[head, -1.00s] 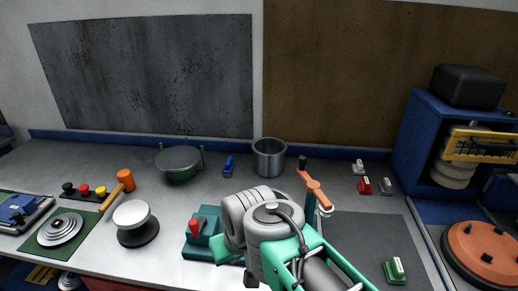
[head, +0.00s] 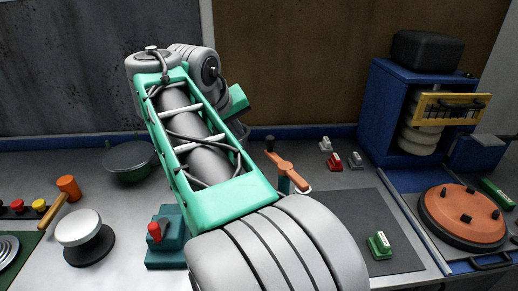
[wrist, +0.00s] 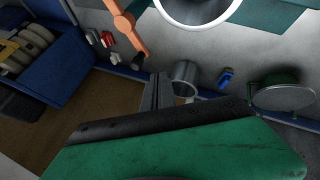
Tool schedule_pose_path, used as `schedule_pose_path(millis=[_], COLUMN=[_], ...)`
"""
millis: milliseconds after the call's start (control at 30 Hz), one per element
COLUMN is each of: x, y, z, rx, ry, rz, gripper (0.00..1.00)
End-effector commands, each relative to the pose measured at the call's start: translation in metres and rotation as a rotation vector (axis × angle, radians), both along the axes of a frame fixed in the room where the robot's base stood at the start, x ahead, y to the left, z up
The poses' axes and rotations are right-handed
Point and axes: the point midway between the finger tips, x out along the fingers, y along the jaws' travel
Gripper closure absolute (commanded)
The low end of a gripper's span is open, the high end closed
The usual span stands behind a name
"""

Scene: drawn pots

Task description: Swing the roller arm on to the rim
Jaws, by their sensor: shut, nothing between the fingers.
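The roller arm (head: 287,172) is an orange bar with a black knob at its far end, on a teal post. The roller arm also shows in the wrist view (wrist: 128,28), at the upper left. Beside it there is a round metal vessel with a bright rim (wrist: 229,14), cut off by the top edge. The bar looks to the side of the rim; whether they touch I cannot tell. In the head view my arm hides most of this vessel. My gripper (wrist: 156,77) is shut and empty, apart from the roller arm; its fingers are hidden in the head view.
A teal base with a red lever (head: 154,230) stands left of my arm. A grey metal pot (wrist: 184,77) and a lidded green pot (head: 129,160) stand towards the back. Small clamps (head: 334,161) lie right of the roller arm. The dark mat (head: 345,215) is mostly bare.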

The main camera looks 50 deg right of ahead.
Motion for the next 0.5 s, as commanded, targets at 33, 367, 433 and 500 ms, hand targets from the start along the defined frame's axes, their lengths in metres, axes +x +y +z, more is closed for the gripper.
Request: schedule_pose_path(millis=[33, 367, 433, 500], x=[-0.001, 0.007, 0.009, 0.012], y=[-0.004, -0.041, -0.050, -0.058], z=[-0.003, -0.053, -0.065, -0.077], rx=[-0.001, 0.000, 0.001, 0.001], ry=[0.004, 0.005, 0.005, 0.004], rz=[-0.007, -0.008, -0.009, -0.007], gripper=[1.00, 1.00, 1.00, 1.00])
